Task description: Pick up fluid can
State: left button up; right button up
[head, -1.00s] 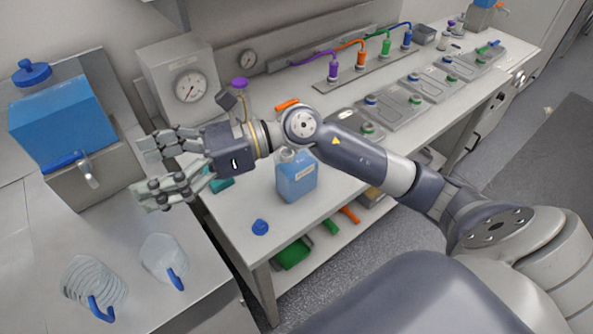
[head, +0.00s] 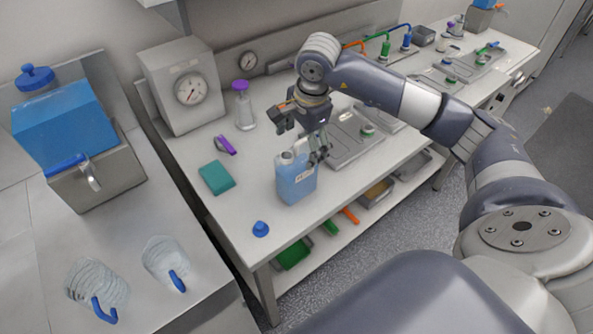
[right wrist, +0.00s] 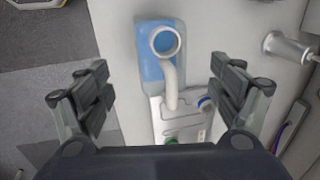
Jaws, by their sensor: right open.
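The fluid can (head: 296,184), a translucent jug with blue liquid, a pale handle and an uncapped neck, stands upright near the front edge of the bench. My right gripper (head: 298,142) is open just above and behind it, pointing down. In the right wrist view, the fluid can (right wrist: 152,70) shows its round open mouth and handle between the spread fingers of the right gripper (right wrist: 165,95). I cannot tell from the pictures whether a finger touches it. My left gripper is not in view.
A blue cap (head: 260,229) and a teal block (head: 216,177) lie on the bench (head: 225,215). A purple-capped bottle (head: 244,108) and a gauge box (head: 182,88) stand behind. A metal plate (head: 352,140) lies right of the can.

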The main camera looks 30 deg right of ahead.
aim_at(299, 154)
jog(key=shift+w+f, duration=0.1)
jog(key=shift+f, duration=0.55)
jog(key=shift+w+d+f+p, duration=0.1)
jog(key=shift+f+p, duration=0.2)
jog(key=shift+p, duration=0.25)
jog(key=f+p, duration=0.2)
jog(key=f, duration=0.1)
jog(key=shift+w+d+f, duration=0.15)
jog(key=shift+w+d, duration=0.05)
jog(key=shift+w, duration=0.2)
jog(key=shift+w+f, duration=0.15)
jog(key=shift+f, duration=0.45)
jog(key=shift+r, duration=0.15)
jog(key=c, duration=2)
jog(key=shift+o, duration=0.2)
